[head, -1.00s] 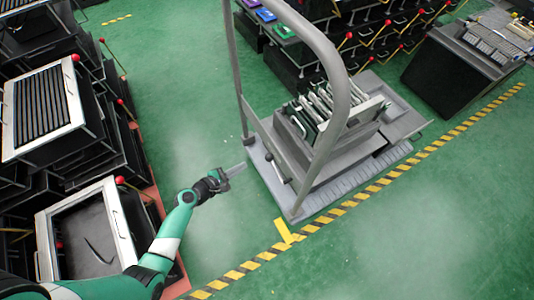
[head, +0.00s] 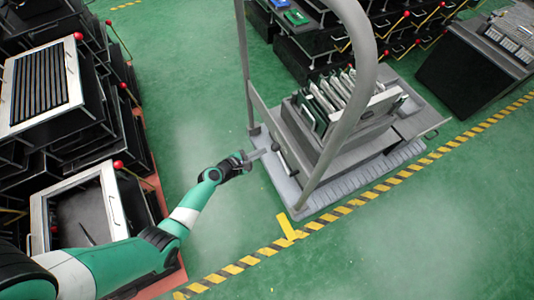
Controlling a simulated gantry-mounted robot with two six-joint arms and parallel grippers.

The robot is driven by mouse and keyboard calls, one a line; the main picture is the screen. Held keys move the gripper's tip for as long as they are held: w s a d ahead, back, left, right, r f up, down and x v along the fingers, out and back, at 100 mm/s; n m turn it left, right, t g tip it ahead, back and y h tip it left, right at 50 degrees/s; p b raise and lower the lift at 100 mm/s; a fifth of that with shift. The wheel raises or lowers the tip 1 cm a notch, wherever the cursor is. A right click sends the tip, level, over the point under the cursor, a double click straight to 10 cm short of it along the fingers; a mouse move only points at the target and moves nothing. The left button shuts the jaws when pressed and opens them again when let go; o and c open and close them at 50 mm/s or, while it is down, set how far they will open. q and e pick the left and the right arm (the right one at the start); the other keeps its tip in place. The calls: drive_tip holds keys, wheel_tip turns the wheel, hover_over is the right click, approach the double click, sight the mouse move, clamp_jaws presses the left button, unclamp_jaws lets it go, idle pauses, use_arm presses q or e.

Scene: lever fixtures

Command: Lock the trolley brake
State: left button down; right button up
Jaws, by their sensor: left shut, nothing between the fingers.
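The grey trolley (head: 330,197) stands on the green floor right of centre, with a tall tubular handle (head: 352,105) at its near end. A small dark-and-grey lever-like part (head: 279,161) shows low at the trolley's near end, by its upright panel; it may be the brake, but its setting cannot be told. My left gripper (head: 259,153) is shut and empty, at the near left edge of the trolley, just left of this part. Whether it touches the trolley cannot be told. My right gripper is not in view.
A crate of upright panels (head: 345,95) rides on the trolley. Black racks (head: 75,100) with red-knobbed levers line the left side, and more stand behind. A yellow-black floor stripe (head: 400,178) runs along the trolley's near right side. Green floor in front is clear.

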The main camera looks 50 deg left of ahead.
use_arm(q)
drive_tip(key=d+r+p, duration=0.1)
drive_tip(key=w+d+r+p, duration=0.1)
drive_tip(key=r, duration=0.1)
drive_tip(key=shift+w+d+p, duration=0.1)
drive_tip(key=shift+w+p, duration=0.1)
drive_tip(key=shift+p, duration=0.15)
drive_tip(key=shift+f, duration=0.1)
drive_tip(key=shift+d+r+p, duration=0.1)
drive_tip(key=shift+r+p, duration=0.2)
drive_tip(key=shift+r, duration=0.05)
